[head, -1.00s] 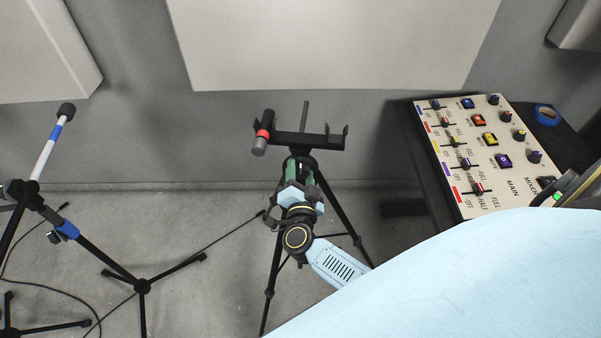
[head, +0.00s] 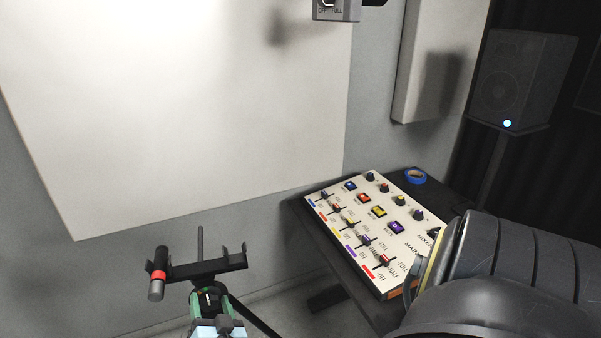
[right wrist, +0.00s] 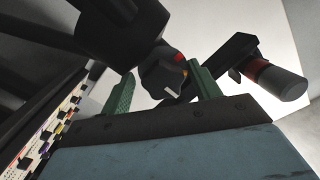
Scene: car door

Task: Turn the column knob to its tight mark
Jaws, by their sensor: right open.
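The column knob (right wrist: 160,78) shows in the right wrist view as a dark, lobed knob with a white pointer line. Red and orange marks lie beside it at its right; I cannot tell which mark the pointer meets. My right gripper (right wrist: 163,88) is open, its two green fingers on either side of the knob. I cannot tell whether they touch it. In the head view my right gripper (head: 209,302) is at the top of the black stand (head: 205,267), below its crossbar; the knob is small and mostly hidden there. My left gripper is not in view.
A grey cylinder with a red ring (head: 157,272) is on the crossbar's left end. A mixer panel (head: 375,232) with sliders and knobs lies on a dark table to the right, with blue tape (head: 415,175) behind. A speaker (head: 523,78) stands at far right.

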